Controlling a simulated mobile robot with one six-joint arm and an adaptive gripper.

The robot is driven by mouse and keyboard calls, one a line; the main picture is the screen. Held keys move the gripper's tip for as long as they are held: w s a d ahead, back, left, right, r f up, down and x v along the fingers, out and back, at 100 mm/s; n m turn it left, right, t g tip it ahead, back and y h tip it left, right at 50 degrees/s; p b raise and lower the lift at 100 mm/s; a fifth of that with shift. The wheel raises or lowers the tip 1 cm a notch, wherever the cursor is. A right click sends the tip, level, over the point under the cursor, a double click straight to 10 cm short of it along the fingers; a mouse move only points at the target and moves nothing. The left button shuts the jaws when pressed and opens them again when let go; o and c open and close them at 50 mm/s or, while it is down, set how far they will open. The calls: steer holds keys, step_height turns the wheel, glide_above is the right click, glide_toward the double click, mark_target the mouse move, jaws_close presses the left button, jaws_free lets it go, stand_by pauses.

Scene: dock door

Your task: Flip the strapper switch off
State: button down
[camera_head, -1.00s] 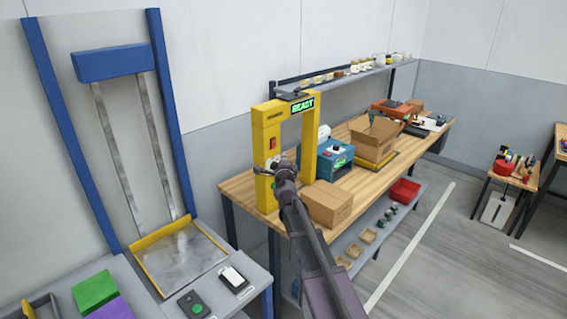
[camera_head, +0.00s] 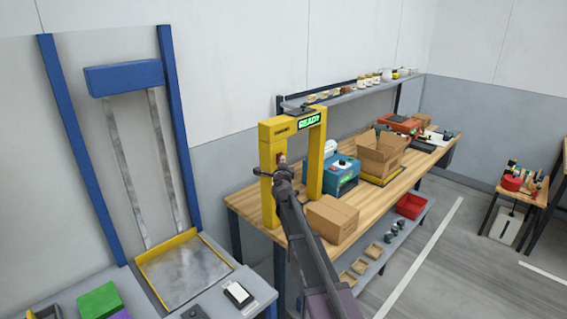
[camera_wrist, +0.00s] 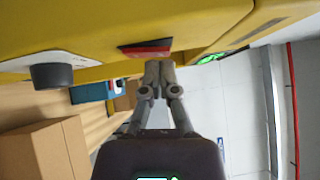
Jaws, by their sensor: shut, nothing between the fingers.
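The strapper is a yellow arch (camera_head: 267,145) on the wooden bench, with a lit green READY display (camera_head: 310,121). Its red switch (camera_head: 281,157) is on the front of the left leg, partly hidden by my wrist in the head view. In the wrist view the red switch (camera_wrist: 146,48) sticks out from the yellow face near the top middle. My gripper (camera_wrist: 155,65) is shut and empty, its fingertips just below and right of the switch. Whether they touch it I cannot tell. A dark round knob (camera_wrist: 52,76) is on the same face to the left.
A closed carton (camera_head: 332,219) stands on the bench right of my arm. Behind are a teal machine (camera_head: 318,179) and an open carton (camera_head: 376,165). A lift with a metal tray (camera_head: 188,270) is at left.

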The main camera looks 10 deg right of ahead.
steer(key=shift+w+a+r, duration=0.2)
steer(key=shift+w, duration=0.1)
steer(key=s+r+p, duration=0.1)
steer(key=s, duration=1.2)
steer(key=shift+d+r+p, duration=0.2)
steer(key=shift+d+p, duration=0.15)
steer(key=shift+d, duration=0.1)
steer(key=shift+s+a, duration=0.1)
